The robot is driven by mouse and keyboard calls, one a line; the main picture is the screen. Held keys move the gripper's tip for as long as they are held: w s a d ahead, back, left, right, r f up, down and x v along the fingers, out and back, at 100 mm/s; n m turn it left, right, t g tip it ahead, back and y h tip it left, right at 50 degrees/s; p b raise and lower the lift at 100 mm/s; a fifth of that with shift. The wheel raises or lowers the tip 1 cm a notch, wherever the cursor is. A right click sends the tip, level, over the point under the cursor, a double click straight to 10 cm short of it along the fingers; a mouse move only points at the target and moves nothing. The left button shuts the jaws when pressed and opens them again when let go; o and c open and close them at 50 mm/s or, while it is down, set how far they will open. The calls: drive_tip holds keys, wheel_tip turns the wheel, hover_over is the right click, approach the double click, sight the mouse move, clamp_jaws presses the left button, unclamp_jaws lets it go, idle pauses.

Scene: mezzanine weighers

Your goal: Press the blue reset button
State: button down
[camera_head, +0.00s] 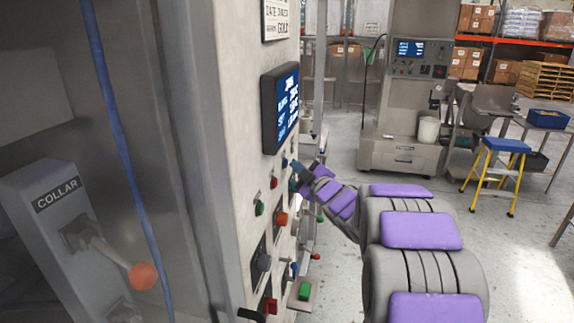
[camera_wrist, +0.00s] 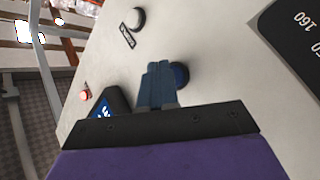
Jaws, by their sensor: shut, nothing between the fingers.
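I cannot tell whether the fingertips touch the button. In the head view my gripper (camera_head: 296,180) is at the panel face, below the lit display. A small blue button (camera_head: 285,162) shows just above and left of it. Another blue control (camera_head: 294,268) sits lower on the panel.
The panel (camera_head: 240,140) carries a display (camera_head: 281,107), a green button (camera_head: 259,208), a red button (camera_head: 273,183) and several other controls close together. A blue step stool (camera_head: 507,145) and a weighing machine (camera_head: 405,100) stand farther back. Open floor lies right of my arm.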

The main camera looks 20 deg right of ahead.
drive_tip(key=shift+w+a, duration=0.2)
drive_tip(key=shift+a, duration=0.1)
idle(0.4)
drive_tip(key=shift+d, duration=0.1)
drive_tip(key=shift+s+d, duration=0.5)
drive_tip(key=shift+d, duration=0.05)
drive_tip(key=shift+p, duration=0.3)
drive_tip(key=s+d+p, duration=0.1)
drive_tip(key=d, duration=0.1)
drive_tip(key=s+d+p, duration=0.1)
drive_tip(key=d, duration=0.1)
drive_tip(key=shift+s, duration=0.4)
idle(0.8)
